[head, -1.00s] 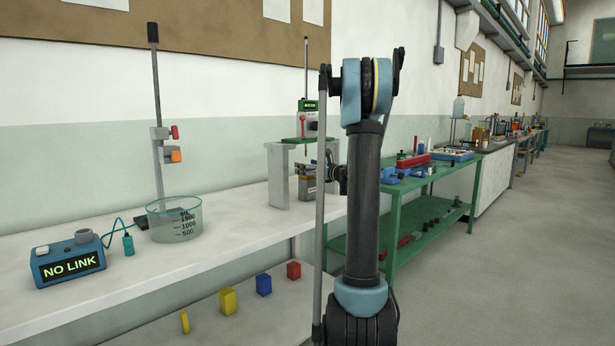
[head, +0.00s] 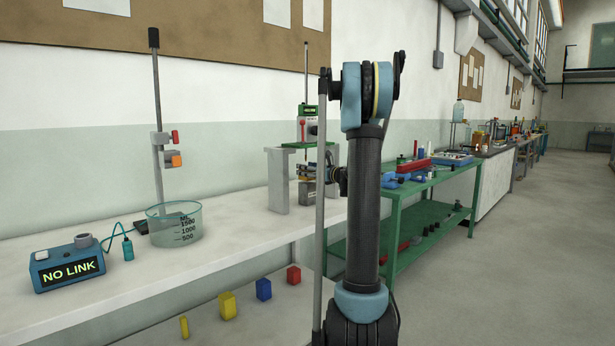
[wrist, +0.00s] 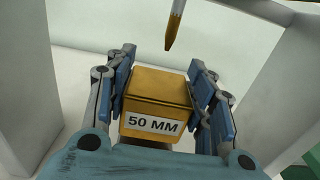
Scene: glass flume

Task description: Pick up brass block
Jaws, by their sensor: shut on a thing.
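The brass block (wrist: 158,95) is a gold-coloured cube labelled "50 MM". My gripper (wrist: 165,88) is shut on it in the wrist view, with blue finger pads against its left and right sides. In the head view my gripper (head: 311,173) is small, inside the white-sided stand on the bench, under the green crossbar (head: 306,144). The block is mostly hidden there by the fingers. A grey support (head: 308,194) shows below the gripper; whether the block touches it I cannot tell.
A brass-tipped rod (wrist: 175,25) points down just beyond the block. White uprights flank the gripper, left (wrist: 25,85) and right (wrist: 288,85). A glass beaker (head: 175,224) and blue "NO LINK" box (head: 68,266) stand left on the bench. Several coloured blocks lie on the lower surface.

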